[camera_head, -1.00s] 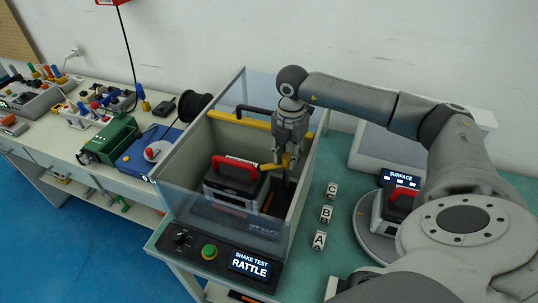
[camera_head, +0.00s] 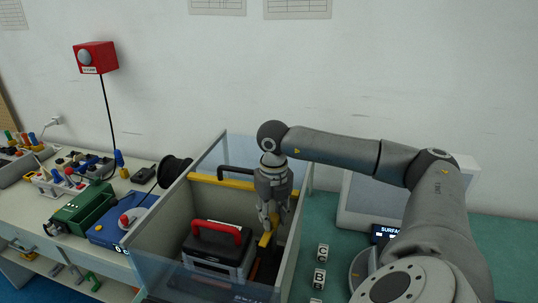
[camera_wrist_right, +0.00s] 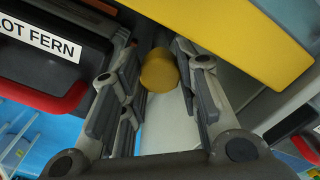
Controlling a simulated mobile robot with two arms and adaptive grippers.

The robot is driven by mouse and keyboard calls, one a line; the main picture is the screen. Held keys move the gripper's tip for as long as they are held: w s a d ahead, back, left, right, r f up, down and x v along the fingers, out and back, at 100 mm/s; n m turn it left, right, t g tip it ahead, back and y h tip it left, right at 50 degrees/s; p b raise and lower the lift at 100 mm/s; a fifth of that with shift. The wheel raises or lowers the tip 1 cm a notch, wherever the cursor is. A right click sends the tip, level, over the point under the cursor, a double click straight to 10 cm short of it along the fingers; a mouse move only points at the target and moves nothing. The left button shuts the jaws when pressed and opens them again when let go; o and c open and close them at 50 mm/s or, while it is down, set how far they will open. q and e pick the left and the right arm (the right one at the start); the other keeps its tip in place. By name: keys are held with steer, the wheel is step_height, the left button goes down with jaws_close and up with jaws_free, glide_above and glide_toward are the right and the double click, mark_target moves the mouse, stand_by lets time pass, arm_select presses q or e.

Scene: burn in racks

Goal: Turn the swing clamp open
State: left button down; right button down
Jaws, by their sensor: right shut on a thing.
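The swing clamp, a yellow piece (camera_head: 265,240), is in the open-topped box, at the right of a grey case (camera_head: 215,258) with a red handle (camera_head: 217,229). My right gripper (camera_head: 268,226) points down into the box with its fingers at the clamp. In the right wrist view its fingers (camera_wrist_right: 158,80) are closed around a round yellow knob (camera_wrist_right: 158,72). The case's dark top with a partly cut-off label (camera_wrist_right: 40,38) lies to the left there. The clamp's lower part is hidden in the head view. My left gripper is not in view.
The box has clear side walls and a yellow bar (camera_head: 222,182) along its back, close behind my gripper. Lettered blocks, including C (camera_head: 323,252), stand right of the box. A green device (camera_head: 83,212) and a blue one (camera_head: 118,226) are on the left bench.

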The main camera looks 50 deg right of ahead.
steer(key=shift+n, duration=0.5)
steer(key=shift+r, duration=0.1)
steer(key=c, duration=1.1)
jaws_free()
steer(key=shift+o, duration=0.2)
